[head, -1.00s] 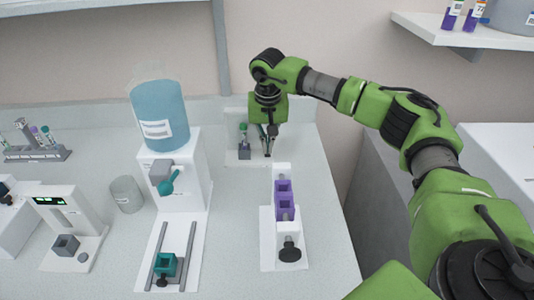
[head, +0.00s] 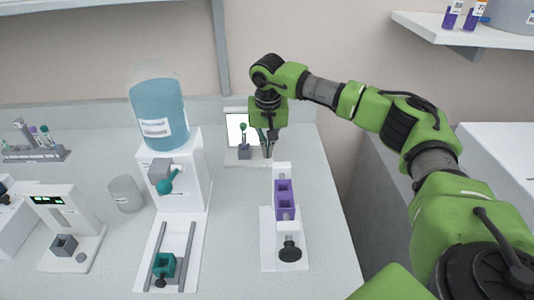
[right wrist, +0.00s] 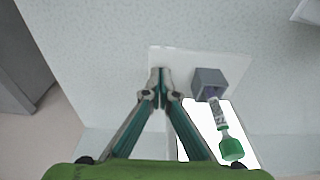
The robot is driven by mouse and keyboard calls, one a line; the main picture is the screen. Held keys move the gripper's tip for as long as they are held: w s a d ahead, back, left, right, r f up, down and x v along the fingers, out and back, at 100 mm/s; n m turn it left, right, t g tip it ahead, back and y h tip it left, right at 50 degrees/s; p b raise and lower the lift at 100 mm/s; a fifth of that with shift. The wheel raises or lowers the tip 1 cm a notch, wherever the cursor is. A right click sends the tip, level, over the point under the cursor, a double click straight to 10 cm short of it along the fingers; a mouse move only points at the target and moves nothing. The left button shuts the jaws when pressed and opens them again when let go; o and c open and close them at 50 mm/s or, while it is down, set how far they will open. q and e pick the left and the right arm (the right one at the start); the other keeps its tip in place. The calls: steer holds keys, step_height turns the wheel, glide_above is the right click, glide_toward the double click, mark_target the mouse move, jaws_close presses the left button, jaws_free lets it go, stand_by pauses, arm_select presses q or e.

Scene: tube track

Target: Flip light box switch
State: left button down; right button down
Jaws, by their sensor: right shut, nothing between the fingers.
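The light box (head: 233,126) stands at the back of the bench with its panel glowing white. A green-capped tube (head: 243,134) stands in a grey holder (head: 245,154) in front of the panel. My right gripper (head: 267,155) is shut and empty, pointing down at the right side of the box base. In the right wrist view, my right gripper's fingertips (right wrist: 162,74) meet over the white base (right wrist: 190,58), left of the grey holder (right wrist: 208,82) and the lit panel (right wrist: 245,122). The switch itself is hidden behind the fingers. My left gripper is out of view.
A white stand with purple blocks (head: 284,198) and a black knob stands in front of my right gripper. A blue water bottle dispenser (head: 160,112) is to the left, with a clear beaker (head: 125,194) beside it. A tube rack (head: 35,152) stands far left.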

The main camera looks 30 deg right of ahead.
steer(key=shift+r+p, duration=2.75)
steer(key=shift+r, duration=0.8)
